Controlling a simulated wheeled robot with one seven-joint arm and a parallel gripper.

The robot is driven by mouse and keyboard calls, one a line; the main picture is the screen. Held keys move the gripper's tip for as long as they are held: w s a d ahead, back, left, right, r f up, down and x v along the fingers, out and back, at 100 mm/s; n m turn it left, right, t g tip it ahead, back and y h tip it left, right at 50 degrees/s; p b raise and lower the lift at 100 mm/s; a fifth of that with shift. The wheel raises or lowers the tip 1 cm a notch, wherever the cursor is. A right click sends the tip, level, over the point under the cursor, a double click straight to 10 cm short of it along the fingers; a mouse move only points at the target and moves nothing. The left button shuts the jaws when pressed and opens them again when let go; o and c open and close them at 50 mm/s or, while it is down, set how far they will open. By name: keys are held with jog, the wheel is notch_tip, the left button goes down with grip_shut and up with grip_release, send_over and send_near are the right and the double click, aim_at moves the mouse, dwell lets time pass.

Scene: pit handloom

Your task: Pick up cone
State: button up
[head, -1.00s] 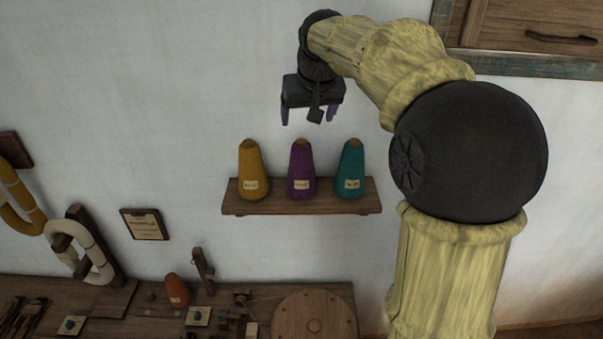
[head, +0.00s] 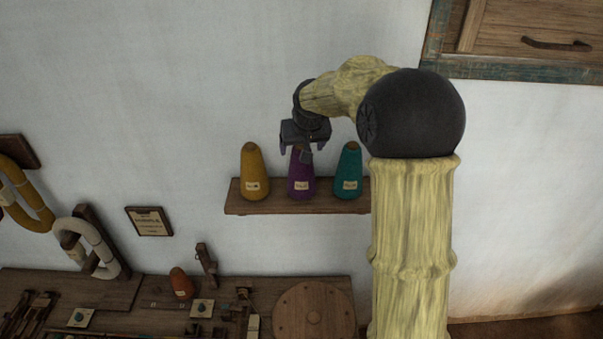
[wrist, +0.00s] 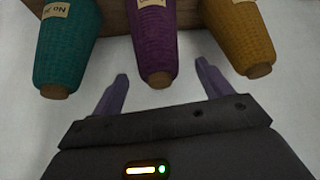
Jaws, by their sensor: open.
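Three thread cones stand upright in a row on a small wall shelf (head: 240,209). The yellow cone (head: 253,174) is on the left, the purple cone (head: 299,184) in the middle and the teal cone (head: 348,172) on the right. My gripper (head: 304,152) is open and empty, in front of or above the purple cone, hiding its top. In the wrist view, my gripper's fingers (wrist: 161,82) are spread to either side of the purple cone's tip (wrist: 153,50). The teal cone (wrist: 66,45) and yellow cone (wrist: 238,35) show outside the fingers.
A workbench below (head: 140,305) holds an orange cone (head: 182,283), a round wooden disc (head: 313,313) and small tools. A framed notice (head: 149,221) hangs on the wall. A wooden cabinet (head: 520,40) is at upper right. The wall above the shelf is clear.

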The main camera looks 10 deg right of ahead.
aim_at(301, 169)
jog(key=shift+w+f+p, duration=0.4)
jog(key=shift+f+p, duration=0.05)
jog(key=shift+p, duration=0.5)
jog(key=p+x, duration=0.2)
jog(key=x, duration=0.2)
jog(key=shift+d, duration=0.1)
jog(key=shift+c, duration=0.5)
jog(key=c, duration=1.4)
